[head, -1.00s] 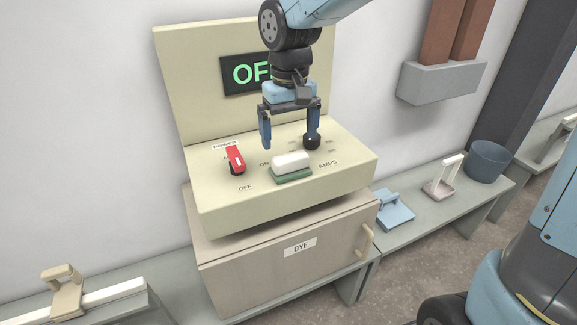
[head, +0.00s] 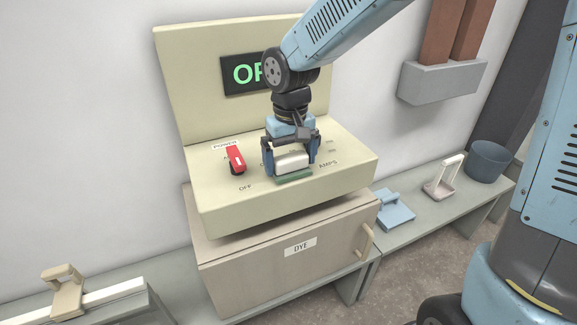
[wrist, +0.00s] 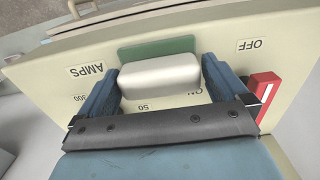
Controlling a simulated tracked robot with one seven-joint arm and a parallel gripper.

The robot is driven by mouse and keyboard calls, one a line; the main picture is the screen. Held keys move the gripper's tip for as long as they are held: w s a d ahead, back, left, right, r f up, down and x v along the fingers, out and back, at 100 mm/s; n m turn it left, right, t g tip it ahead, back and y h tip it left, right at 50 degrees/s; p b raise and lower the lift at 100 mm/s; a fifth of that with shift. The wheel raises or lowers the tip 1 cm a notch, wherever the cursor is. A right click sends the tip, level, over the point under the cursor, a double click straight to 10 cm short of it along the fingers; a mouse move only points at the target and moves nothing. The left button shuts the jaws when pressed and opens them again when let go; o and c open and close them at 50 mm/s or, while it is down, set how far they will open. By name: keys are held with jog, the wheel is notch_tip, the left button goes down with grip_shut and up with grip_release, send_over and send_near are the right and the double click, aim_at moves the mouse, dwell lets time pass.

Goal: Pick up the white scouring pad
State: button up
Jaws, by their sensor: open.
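The white scouring pad (head: 292,161) sits with a green layer (head: 294,178) under or along its side, on the sloped top of the cream control box. In the wrist view the white pad (wrist: 160,75) lies between the two blue fingers, with its green part (wrist: 157,49) beyond it. My gripper (head: 291,168) is open and lowered over the pad, one finger on each side. In the wrist view my gripper (wrist: 160,88) shows small gaps beside the pad, narrower on its left. The black knob is hidden behind my gripper in the head view.
A red power switch (head: 236,159) stands close to the left of my gripper; it also shows in the wrist view (wrist: 264,92). The cream control box (head: 225,202) rests on a cabinet marked DYE (head: 270,277). A display panel (head: 238,74) rises behind my arm.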

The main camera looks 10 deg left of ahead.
jog(key=c, duration=0.8)
jog(key=shift+r, duration=0.15)
